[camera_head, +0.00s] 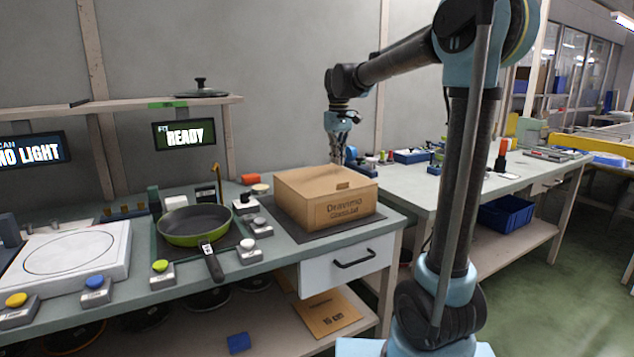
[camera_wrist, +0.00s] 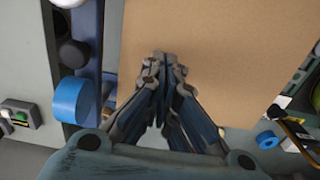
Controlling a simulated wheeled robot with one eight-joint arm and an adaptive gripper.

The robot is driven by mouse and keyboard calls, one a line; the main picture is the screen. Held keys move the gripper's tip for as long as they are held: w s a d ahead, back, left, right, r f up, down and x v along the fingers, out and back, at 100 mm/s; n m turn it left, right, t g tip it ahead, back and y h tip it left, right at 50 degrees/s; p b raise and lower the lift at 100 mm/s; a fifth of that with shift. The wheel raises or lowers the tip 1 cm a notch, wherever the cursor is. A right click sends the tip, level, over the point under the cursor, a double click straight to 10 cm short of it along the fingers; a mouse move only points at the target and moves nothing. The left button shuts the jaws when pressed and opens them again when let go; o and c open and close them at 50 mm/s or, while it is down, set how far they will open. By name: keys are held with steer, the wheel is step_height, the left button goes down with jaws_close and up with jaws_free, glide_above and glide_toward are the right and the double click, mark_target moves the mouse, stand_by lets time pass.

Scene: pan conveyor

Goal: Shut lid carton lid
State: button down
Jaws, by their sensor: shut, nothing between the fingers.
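The brown cardboard carton (camera_head: 318,211) sits on a dark mat on the counter. Its lid (camera_head: 312,180) appears to lie flat across the top, with a small tab near the front edge; I cannot tell if a slight gap is left. My gripper (camera_head: 340,158) is at the back right of the carton, and its fingertips are partly hidden behind it. In the wrist view, my gripper (camera_wrist: 165,65) has its fingers together and empty, in front of a broad cardboard surface (camera_wrist: 215,45). Whether they touch it is unclear.
A green frying pan (camera_head: 195,225) stands left of the carton, with button boxes (camera_head: 258,227) between them. A drawer (camera_head: 350,262) is below. A second bench (camera_head: 440,178) with small items lies to the right. A shelf (camera_head: 130,103) runs along the wall.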

steer(key=shift+f, duration=0.75)
stand_by(0.7)
step_height(320, 180, up, 8)
stand_by(1.1)
steer(key=shift+m+t, duration=0.3)
steer(key=shift+m, duration=0.5)
steer(key=s+d+f, duration=0.1)
steer(key=s+d, duration=0.1)
steer(key=s+d+f, duration=0.1)
steer(key=s+d, duration=0.2)
steer(key=s+d+f, duration=0.2)
steer(key=s+d, duration=0.1)
steer(key=shift+d, duration=0.2)
steer(key=s+d+f+m, duration=0.1)
steer(key=s+d+f, duration=0.3)
steer(key=s+f, duration=0.4)
steer(key=s+d+f+m+t, duration=0.1)
steer(key=s+d+f, duration=0.3)
steer(key=s+f, duration=0.4)
steer(key=s+d+f+m, duration=0.3)
steer(key=s+d+f, duration=0.2)
steer(key=s+f, duration=0.2)
steer(key=shift+s+f+t, duration=0.3)
steer(key=shift+s+f, duration=0.1)
steer(key=shift+f, duration=0.5)
